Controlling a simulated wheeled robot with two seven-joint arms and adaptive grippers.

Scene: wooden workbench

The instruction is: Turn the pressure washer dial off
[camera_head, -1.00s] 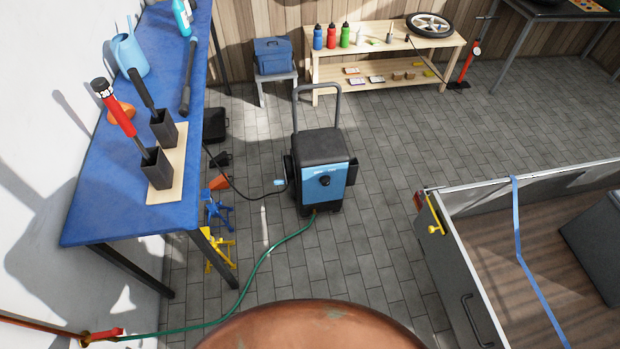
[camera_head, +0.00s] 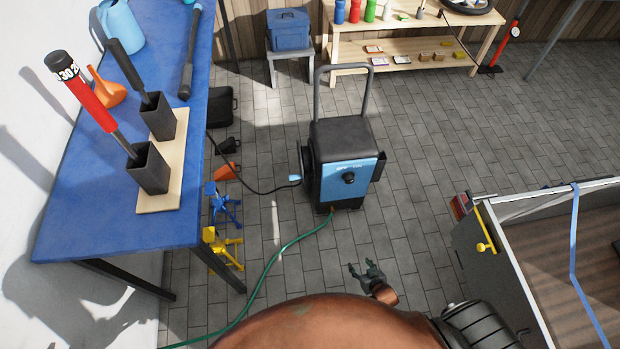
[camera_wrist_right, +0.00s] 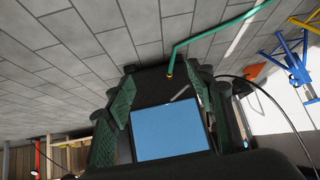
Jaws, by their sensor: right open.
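The pressure washer (camera_head: 340,140) stands on the paved floor, a black unit with a blue front panel and a tall handle. Its round black dial (camera_head: 348,178) sits on the blue panel. My right gripper (camera_head: 366,266) is open and empty, low in front of the washer and apart from it. In the right wrist view the open green-padded fingers (camera_wrist_right: 165,95) frame the washer's blue panel (camera_wrist_right: 170,130); the dial cannot be made out there. My left gripper is not in view.
A green hose (camera_head: 285,250) runs from the washer across the floor. Blue and yellow stands (camera_head: 222,246) are beside the blue workbench (camera_head: 75,215) at left. A trailer (camera_head: 530,275) with a yellow latch is at right. Paving between washer and trailer is clear.

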